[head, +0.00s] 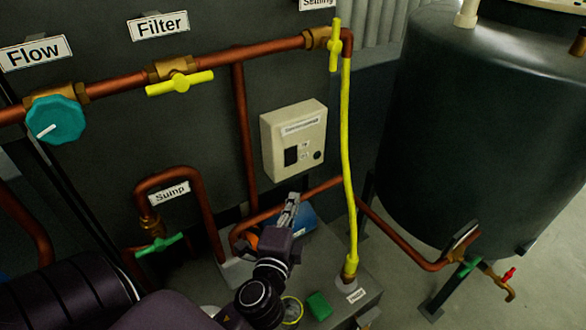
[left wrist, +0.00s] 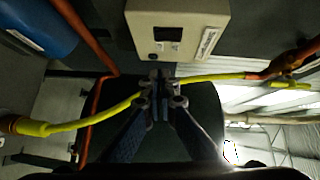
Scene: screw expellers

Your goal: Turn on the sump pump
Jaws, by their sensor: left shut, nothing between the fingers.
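A cream control box (head: 295,138) is fixed to the dark panel. It has a label strip, too small to read surely, a black rectangular switch (head: 291,156), small marks and a dark round knob (head: 317,155). My left gripper (head: 292,199) is just below the box in the head view, pointing up toward it, shut and empty. In the left wrist view the box (left wrist: 190,14) is at the top, turned over, with the shut fingertips (left wrist: 161,80) just below its edge. A "Sump" label (head: 169,193) sits inside a copper pipe loop at lower left. My right gripper is not in view.
A yellow hose (head: 347,160) hangs right of the box. Copper pipes (head: 244,140) run left of and below it. A blue object (head: 304,222) is partly hidden behind my gripper. A green-handled valve (head: 160,245) is at lower left. A large dark tank (head: 470,130) stands right.

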